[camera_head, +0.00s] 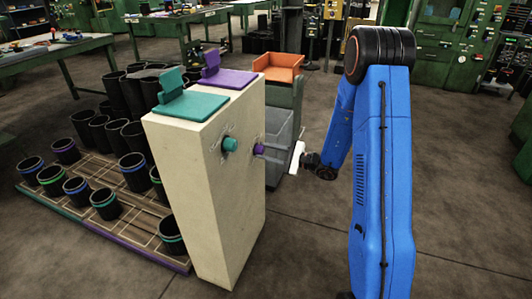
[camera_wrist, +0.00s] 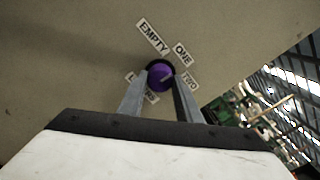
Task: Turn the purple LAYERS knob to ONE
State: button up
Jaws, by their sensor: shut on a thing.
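The purple knob (camera_wrist: 161,77) sits on the beige face of a tall cabinet (camera_head: 190,190). Labels around it read EMPTY (camera_wrist: 152,37), ONE (camera_wrist: 182,53) and TWO (camera_wrist: 189,81); another label at lower left is partly hidden by a finger. A small pale mark on the knob seems to lie toward TWO, but it is too small to be sure. My gripper (camera_wrist: 160,88) is shut on the knob, one finger on each side. In the head view the purple knob (camera_head: 258,149) shows at the tips of my fingers.
A teal knob (camera_head: 230,144) is left of the purple one on the same face. Teal (camera_head: 190,106) and purple (camera_head: 228,79) plates lie on top. Black sleeves (camera_head: 132,166) stand on pallets at left. Floor at front right is clear.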

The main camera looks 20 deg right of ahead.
jog(key=shift+n, duration=0.4)
jog(key=o, duration=1)
jog(key=shift+o, duration=0.2)
jog(key=v, duration=1.7)
jog(key=shift+s+d, duration=0.15)
jog(key=shift+d, duration=0.05)
